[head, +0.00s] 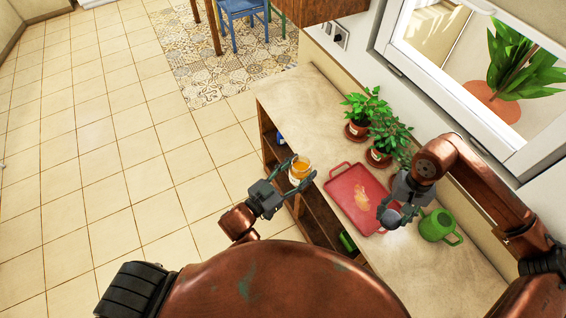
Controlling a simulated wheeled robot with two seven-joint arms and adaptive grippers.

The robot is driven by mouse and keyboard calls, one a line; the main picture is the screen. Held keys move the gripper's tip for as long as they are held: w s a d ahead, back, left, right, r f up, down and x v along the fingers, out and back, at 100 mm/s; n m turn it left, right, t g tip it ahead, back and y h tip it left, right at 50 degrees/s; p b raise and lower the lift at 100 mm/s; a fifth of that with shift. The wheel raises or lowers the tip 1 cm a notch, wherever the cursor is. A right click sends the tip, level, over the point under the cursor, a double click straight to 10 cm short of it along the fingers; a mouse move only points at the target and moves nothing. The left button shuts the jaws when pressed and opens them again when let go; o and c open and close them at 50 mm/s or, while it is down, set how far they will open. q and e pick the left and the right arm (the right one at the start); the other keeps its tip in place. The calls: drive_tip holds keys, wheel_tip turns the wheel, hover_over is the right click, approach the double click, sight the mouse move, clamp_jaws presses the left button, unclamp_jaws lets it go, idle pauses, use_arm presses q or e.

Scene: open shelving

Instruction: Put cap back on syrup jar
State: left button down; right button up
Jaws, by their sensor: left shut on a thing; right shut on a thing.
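The syrup jar (300,168), small with amber contents, is held by my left gripper (297,173) at the left edge of the shelf top. The jar looks roughly upright, and no cap shows on it. My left gripper is shut on it from the left. My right gripper (393,213) is shut on a small pale thing, probably the cap (392,217), over the lower right part of the red tray. The fingers partly hide this thing, so its shape is unclear. The two grippers are well apart.
The red tray (341,185) with a yellowish patch lies on the shelf top (296,97). A green watering can (438,226) stands right of my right gripper. Potted plants (361,110) stand along the window side. Open floor lies to the left.

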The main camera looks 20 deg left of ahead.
use_arm(q)
drive_tip(key=d, duration=0.1)
drive_tip(key=d+m+g+h, duration=0.1)
drive_tip(key=d+h, duration=0.1)
drive_tip(key=shift+w+d+f+m+g, duration=0.15)
drive_tip(key=shift+w+f+m+g, duration=0.15)
drive_tip(key=shift+f+m, duration=0.1)
drive_tip(key=shift+d+h, duration=0.25)
drive_tip(key=shift+h, duration=0.05)
drive_tip(key=shift+f, duration=0.15)
use_arm(e)
drive_tip(key=shift+a, duration=0.1)
drive_tip(key=w+a+r+m, duration=0.2)
drive_tip(key=a+r, duration=0.2)
drive_tip(key=a, duration=0.4)
drive_tip(key=w+a+r+m, duration=0.2)
drive_tip(key=a+r, duration=0.3)
drive_tip(key=a, duration=0.4)
drive_tip(key=w+a+r+m, duration=0.2)
drive_tip(key=a+r, duration=0.3)
drive_tip(key=a, duration=0.4)
drive_tip(key=shift+w+a+m+y, duration=0.2)
drive_tip(key=shift+w+m+y, duration=0.1)
drive_tip(key=shift+w+m, duration=0.15)
drive_tip(key=shift+f, duration=0.1)
drive_tip(key=shift+w+f, duration=0.1)
drive_tip(key=shift+f, duration=1.85)
